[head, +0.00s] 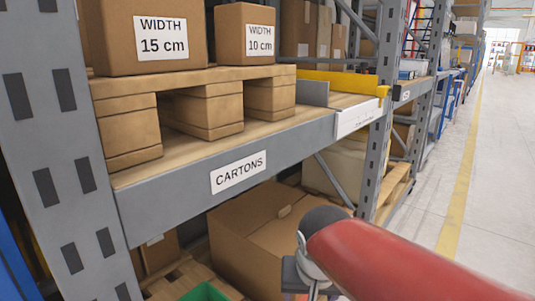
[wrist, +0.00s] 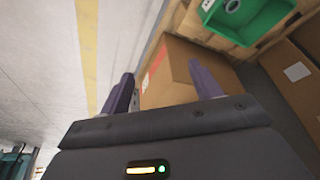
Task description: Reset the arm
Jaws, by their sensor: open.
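My gripper (wrist: 158,88) shows in the wrist view with its two dark purple fingers spread wide apart. Nothing is between the fingers. Behind them are a brown carton (wrist: 178,75) and the pale floor. In the head view my red arm reaches in from the lower right, in front of the lower part of the rack. The gripper's fingers are hidden in the head view.
A grey rack shelf labelled CARTONS (head: 238,172) holds a pallet (head: 200,80) with cartons marked 15 cm (head: 165,38) and 10 cm (head: 259,40). A large carton (head: 270,235) and green bin (head: 203,291) sit below. The aisle (head: 500,170) at right is clear.

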